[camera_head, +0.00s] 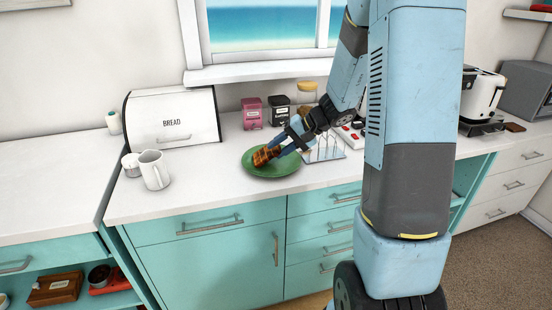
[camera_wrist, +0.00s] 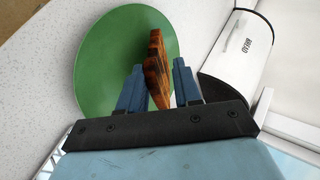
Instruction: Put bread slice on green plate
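The bread slice (camera_head: 263,156) is brown and toasted-looking. It is over the green plate (camera_head: 285,170) on the white counter, and I cannot tell whether it touches the plate. My gripper (camera_head: 284,147) reaches down from the right, with its fingers on either side of the slice. In the wrist view, the slice (camera_wrist: 157,70) stands edge-on between the two blue fingers of my gripper (camera_wrist: 160,75), extending past their tips. The fingers look shut on it. The plate (camera_wrist: 105,60) lies behind the slice, its lower part hidden by my gripper.
A white bread box (camera_head: 172,118) stands behind and left, with a white mug (camera_head: 154,170) in front. A pink tin (camera_head: 251,112) and a black tin (camera_head: 279,108) stand behind the plate. A wire rack (camera_head: 325,152) stands right of it. The counter's front edge is near.

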